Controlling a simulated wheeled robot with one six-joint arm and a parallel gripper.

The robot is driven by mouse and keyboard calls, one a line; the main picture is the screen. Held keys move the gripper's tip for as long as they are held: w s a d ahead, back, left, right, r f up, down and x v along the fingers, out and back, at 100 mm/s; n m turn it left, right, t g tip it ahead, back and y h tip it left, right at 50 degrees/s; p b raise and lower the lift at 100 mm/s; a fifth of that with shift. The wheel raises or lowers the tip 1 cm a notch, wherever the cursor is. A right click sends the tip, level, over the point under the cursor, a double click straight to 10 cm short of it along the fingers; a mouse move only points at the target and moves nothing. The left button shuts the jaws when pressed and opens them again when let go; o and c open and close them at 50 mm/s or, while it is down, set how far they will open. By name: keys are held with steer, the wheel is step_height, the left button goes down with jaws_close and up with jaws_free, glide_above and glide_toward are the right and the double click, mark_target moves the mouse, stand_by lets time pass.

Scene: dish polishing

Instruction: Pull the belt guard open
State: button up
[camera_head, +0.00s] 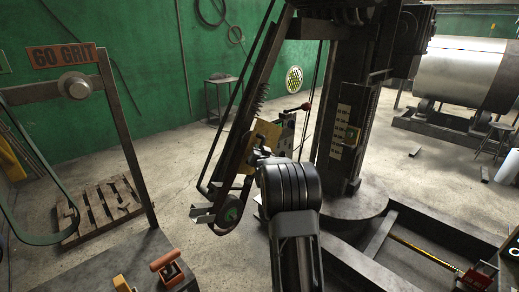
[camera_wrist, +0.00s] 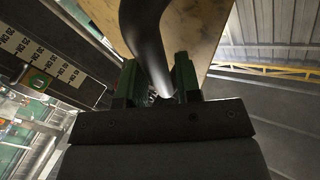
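The belt guard looks to be the worn yellow plate (camera_head: 267,136) on the tilted belt arm in the head view. In the wrist view a tan-yellow panel (camera_wrist: 204,28) fills the upper middle, with a dark curved bar like a handle (camera_wrist: 148,32) in front of it. My gripper (camera_wrist: 155,68) has green-lined fingers, one on each side of this bar. The fingers stand apart with the bar between them; whether both press on it is unclear. In the head view my wrist hides most of the gripper (camera_head: 262,152) at the plate.
The belt arm (camera_head: 240,120) leans beside a dark column (camera_head: 350,110) with a numbered scale. A machine frame (camera_head: 400,240) lies low at right. A pallet (camera_head: 98,210) and a 60 GRIT belt stand (camera_head: 125,140) are at left. Floor between them is clear.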

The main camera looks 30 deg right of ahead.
steer(key=shift+w+d, duration=0.15)
steer(key=shift+w, duration=0.1)
jaws_close()
stand_by(0.3)
